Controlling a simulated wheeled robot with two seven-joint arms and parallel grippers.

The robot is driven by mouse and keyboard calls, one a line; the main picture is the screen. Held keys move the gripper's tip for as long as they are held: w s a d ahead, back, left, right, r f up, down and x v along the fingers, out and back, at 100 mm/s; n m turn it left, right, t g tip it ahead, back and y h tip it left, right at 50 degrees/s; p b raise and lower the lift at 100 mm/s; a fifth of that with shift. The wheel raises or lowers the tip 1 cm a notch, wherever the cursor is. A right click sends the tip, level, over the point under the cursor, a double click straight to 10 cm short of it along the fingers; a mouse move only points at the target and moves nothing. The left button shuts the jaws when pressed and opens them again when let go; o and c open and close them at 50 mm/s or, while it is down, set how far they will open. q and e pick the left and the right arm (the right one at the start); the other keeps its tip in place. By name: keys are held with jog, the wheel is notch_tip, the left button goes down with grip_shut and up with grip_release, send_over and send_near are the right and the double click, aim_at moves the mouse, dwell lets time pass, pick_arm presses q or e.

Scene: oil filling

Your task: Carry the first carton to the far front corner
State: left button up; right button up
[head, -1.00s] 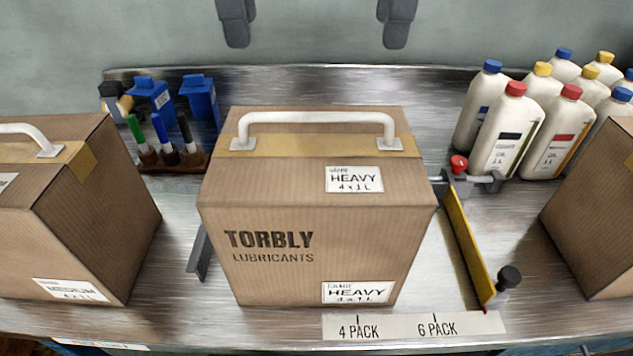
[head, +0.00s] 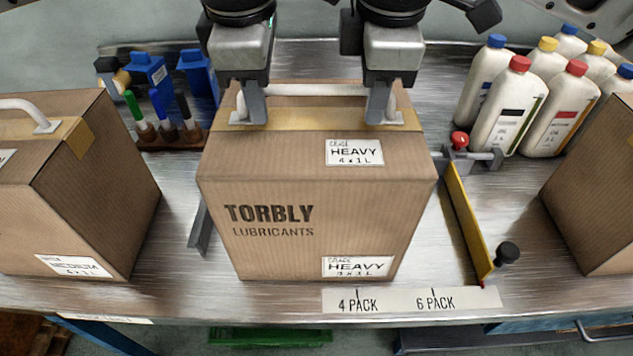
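A brown TORBLY LUBRICANTS carton (head: 300,225) labelled HEAVY stands upright on the metal bench (head: 180,285) in the middle of the head view, with a white handle (head: 315,90) on top. My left gripper (head: 256,108) points down at the handle's left end, and my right gripper (head: 378,106) at its right end. One finger of each shows in front of the handle bar. Anything behind the bar is hidden, so I cannot tell whether either gripper is closed on it.
A MEDIUM carton (head: 75,200) stands left, another carton (head: 600,200) right. A yellow-edged guide (head: 466,220) flanks the middle carton on the right, a grey plate (head: 200,230) on the left. Markers (head: 160,108) and several white bottles (head: 510,105) stand behind. A 4 PACK/6 PACK strip (head: 400,300) marks the front edge.

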pick_arm(q)
grip_shut()
pick_arm(e)
grip_shut()
jog(key=shift+r, duration=0.1)
dwell(1.0)
